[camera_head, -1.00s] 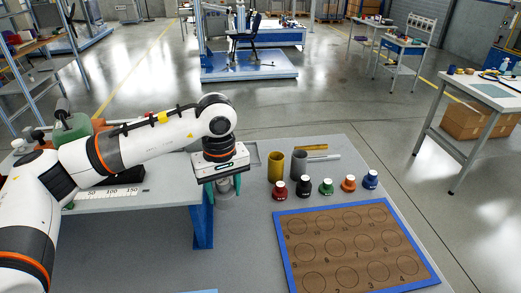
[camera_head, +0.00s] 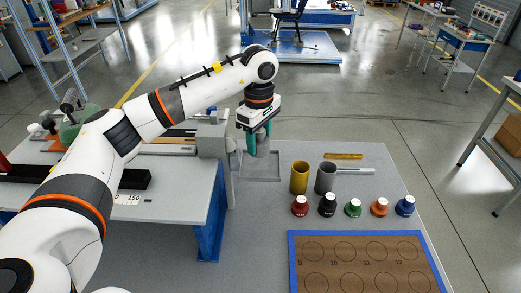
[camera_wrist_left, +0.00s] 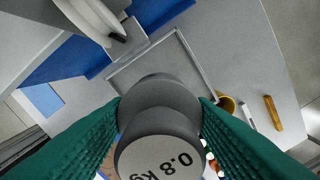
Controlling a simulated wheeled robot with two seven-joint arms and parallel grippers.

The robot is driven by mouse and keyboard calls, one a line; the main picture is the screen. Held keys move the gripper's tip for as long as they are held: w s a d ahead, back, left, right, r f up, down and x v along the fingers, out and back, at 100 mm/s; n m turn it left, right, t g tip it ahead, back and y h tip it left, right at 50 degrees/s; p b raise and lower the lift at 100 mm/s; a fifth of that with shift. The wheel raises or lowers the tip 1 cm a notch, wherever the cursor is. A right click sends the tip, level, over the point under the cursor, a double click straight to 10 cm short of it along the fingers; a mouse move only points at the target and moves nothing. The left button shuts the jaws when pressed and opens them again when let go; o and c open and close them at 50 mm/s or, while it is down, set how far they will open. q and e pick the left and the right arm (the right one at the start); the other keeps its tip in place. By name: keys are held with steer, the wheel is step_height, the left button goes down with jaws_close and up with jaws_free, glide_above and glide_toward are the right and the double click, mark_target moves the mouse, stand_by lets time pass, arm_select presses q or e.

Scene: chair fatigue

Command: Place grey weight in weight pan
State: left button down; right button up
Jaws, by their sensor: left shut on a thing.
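The grey weight (camera_wrist_left: 160,150) is marked 0.8 kg and sits between the green fingers of my left gripper in the left wrist view. My left gripper (camera_head: 258,143) is shut on it, and the grey weight (camera_head: 262,148) partly shows between the fingers in the head view. The weight pan appears to be the flat grey square tray with a thin rim (camera_head: 260,173). The weight is at the tray's far side in the head view. In the left wrist view the tray (camera_wrist_left: 160,60) lies partly behind the weight. I cannot tell any contact. My right gripper is not in view.
A grey machine block (camera_head: 212,140) stands left of the tray. A yellow cylinder (camera_head: 300,178) and a grey cylinder (camera_head: 325,178) stand to its right, with several coloured knobbed weights in front. A blue-edged board (camera_head: 360,265) with circles lies nearer.

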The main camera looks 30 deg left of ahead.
mark_target(260, 152)
arm_select(q)
steer(key=shift+w+f, duration=0.1)
steer(key=shift+f, duration=0.3)
steer(key=shift+w+f, duration=0.15)
steer(key=shift+f, duration=0.15)
step_height(260, 152, down, 4)
steer(key=shift+r+p, duration=0.25)
steer(key=shift+p, duration=0.5)
steer(key=shift+f, duration=0.25)
steer(key=c, duration=0.7)
jaws_free()
steer(key=shift+o, duration=0.2)
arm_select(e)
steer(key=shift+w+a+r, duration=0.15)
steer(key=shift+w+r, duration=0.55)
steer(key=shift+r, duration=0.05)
